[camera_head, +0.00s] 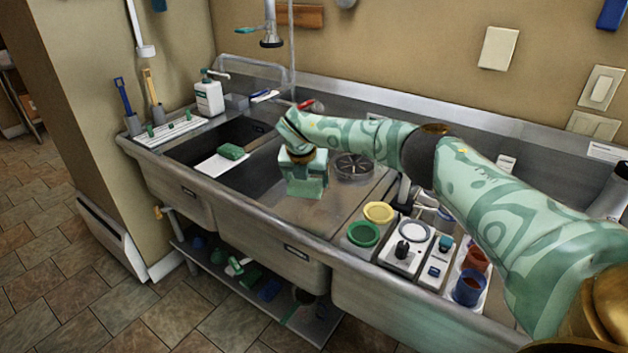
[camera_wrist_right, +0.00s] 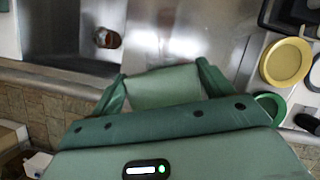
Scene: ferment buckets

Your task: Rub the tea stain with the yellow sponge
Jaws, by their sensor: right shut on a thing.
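My right gripper (camera_head: 304,186) is low over the steel sink counter, left of the drain. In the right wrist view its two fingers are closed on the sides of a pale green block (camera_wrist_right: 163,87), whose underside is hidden. No plainly yellow sponge shows. A green sponge-like block (camera_head: 231,152) lies on a white sheet (camera_head: 212,166) at the left basin. A small round reddish-brown patch (camera_wrist_right: 107,38) shows on the steel in the right wrist view, apart from the held block; I cannot tell whether it is the tea stain. My left gripper is out of view.
A yellow round dish (camera_head: 379,212) and a green one (camera_head: 363,234) stand right of the gripper, near black-knobbed devices (camera_head: 403,250) and blue and red cups (camera_head: 468,288). A white bottle (camera_head: 208,96) stands back left. Bare steel (camera_head: 322,210) lies in front.

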